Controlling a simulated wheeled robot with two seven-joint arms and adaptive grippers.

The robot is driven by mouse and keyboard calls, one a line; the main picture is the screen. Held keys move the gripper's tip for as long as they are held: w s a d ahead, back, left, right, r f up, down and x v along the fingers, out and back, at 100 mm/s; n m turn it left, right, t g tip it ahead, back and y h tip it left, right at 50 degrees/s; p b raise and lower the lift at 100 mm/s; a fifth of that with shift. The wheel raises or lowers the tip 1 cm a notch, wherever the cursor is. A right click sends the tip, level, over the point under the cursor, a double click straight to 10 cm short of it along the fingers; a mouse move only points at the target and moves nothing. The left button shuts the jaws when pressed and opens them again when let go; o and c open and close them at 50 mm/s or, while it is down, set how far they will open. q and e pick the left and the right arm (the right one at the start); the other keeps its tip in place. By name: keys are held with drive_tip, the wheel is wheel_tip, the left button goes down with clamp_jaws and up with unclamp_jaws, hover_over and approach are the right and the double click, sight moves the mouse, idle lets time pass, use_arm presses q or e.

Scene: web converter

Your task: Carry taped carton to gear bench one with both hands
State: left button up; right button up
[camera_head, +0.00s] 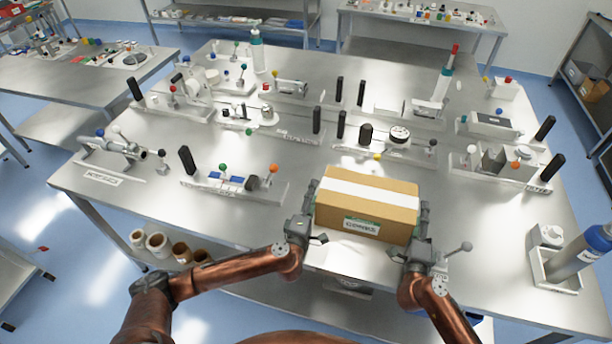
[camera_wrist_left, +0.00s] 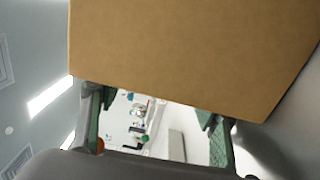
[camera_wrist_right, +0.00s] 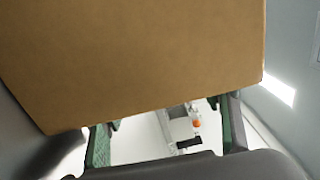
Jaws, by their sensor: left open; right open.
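The taped carton (camera_head: 368,190) is a brown box with a white strip of tape along its top and a green-and-white label on its near face. It is at the near edge of the steel bench (camera_head: 110,178), between my two grippers. My left gripper (camera_head: 314,212) is at its left end and my right gripper (camera_head: 423,220) is at its right end. Both grippers are open. The carton's plain side (camera_wrist_left: 190,50) fills the top of the left wrist view, and its other side (camera_wrist_right: 140,60) fills the top of the right wrist view. Contact with the carton cannot be told.
Fixtures with black posts and coloured knobs stand behind the carton. A labelled fixture (camera_head: 232,182) is to its left. A blue-and-grey bottle (camera_head: 582,252) stands in a white holder at the right. Another bench (camera_head: 75,78) is at the back left, and one (camera_head: 425,14) at the back.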

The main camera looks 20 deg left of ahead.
use_arm(q)
drive_tip(key=s, duration=1)
drive_tip(key=shift+s+f, duration=0.25)
drive_tip(key=shift+s, duration=0.1)
use_arm(e)
drive_tip(key=shift+s, duration=0.1)
drive_tip(key=s, duration=1.2)
drive_tip(key=shift+f, duration=0.25)
use_arm(q)
drive_tip(key=shift+s, duration=0.1)
